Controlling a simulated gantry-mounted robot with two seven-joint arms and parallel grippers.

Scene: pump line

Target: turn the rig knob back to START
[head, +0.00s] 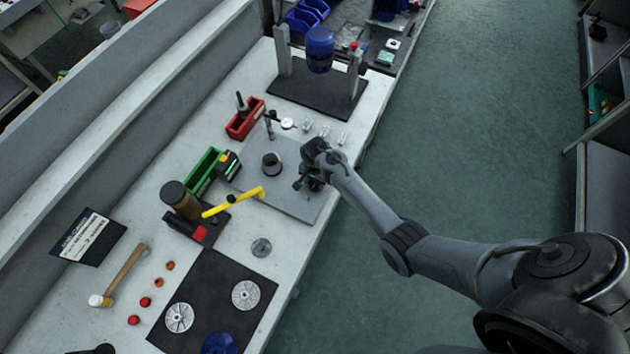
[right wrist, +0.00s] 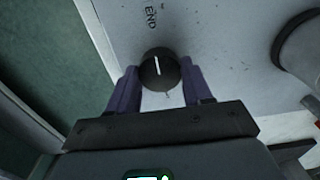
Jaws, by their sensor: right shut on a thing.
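The rig knob (right wrist: 160,70) is round and black with a white pointer line. In the right wrist view it sits on the light grey rig plate (right wrist: 225,45), and its line points up toward the printed word END (right wrist: 150,17). The START mark cannot be made out. My right gripper (right wrist: 158,88) is shut on the knob, one finger on each side. In the head view my right gripper (head: 312,184) is over the right part of the rig plate (head: 290,206) and hides the knob. My left gripper does not show.
A yellow-handled tool (head: 235,202) reaches over the plate's near left edge. Green and red bins (head: 245,118) stand behind. The floor to the right is clear.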

